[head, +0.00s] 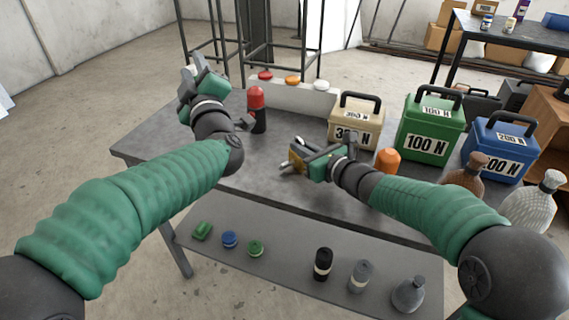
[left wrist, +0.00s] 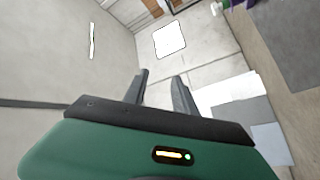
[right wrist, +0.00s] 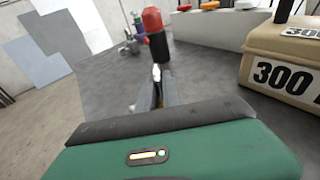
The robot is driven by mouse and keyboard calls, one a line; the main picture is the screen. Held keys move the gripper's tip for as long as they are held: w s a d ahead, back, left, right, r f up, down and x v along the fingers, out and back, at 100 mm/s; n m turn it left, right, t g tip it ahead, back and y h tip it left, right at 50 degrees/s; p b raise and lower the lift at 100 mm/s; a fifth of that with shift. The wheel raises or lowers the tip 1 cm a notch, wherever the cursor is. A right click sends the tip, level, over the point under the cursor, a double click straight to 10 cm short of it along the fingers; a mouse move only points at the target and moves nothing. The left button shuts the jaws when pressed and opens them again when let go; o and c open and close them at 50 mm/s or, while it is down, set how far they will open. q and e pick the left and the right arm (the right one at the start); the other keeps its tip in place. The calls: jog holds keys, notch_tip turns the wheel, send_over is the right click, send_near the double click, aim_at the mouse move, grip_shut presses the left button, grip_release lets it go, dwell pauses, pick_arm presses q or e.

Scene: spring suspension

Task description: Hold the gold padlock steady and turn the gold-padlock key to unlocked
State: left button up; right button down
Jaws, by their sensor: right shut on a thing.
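The gold padlock (head: 297,157) is at the fingertips of my right gripper (head: 293,163), just above the table's middle. In the right wrist view, a gold edge and a silver part (right wrist: 156,73) show between the fingers, which are shut on it. I cannot tell whether the silver part is shackle or key; the key is not clearly visible. My left gripper (head: 187,83) is raised above the table's far left edge, away from the padlock. In the left wrist view its fingers (left wrist: 162,92) are apart with nothing between them.
A red-topped black cylinder (head: 257,110) stands behind the padlock. An orange cylinder (head: 387,161) is near my right wrist. The left tabletop is clear.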

pick_arm(q)
notch_tip(320, 180, down, 5)
jog(key=s+n+g, duration=0.1)
jog(key=n+g, duration=0.3)
jog(key=n, duration=0.1)
jog(key=n+g+h, duration=0.4)
jog(key=g+h, duration=0.3)
jog(key=h, duration=0.2)
send_near(285, 164)
jog(key=x, duration=0.9)
jog(key=shift+w+f, duration=0.1)
jog(key=shift+f, duration=0.05)
jog(key=shift+c, duration=0.2)
grip_shut()
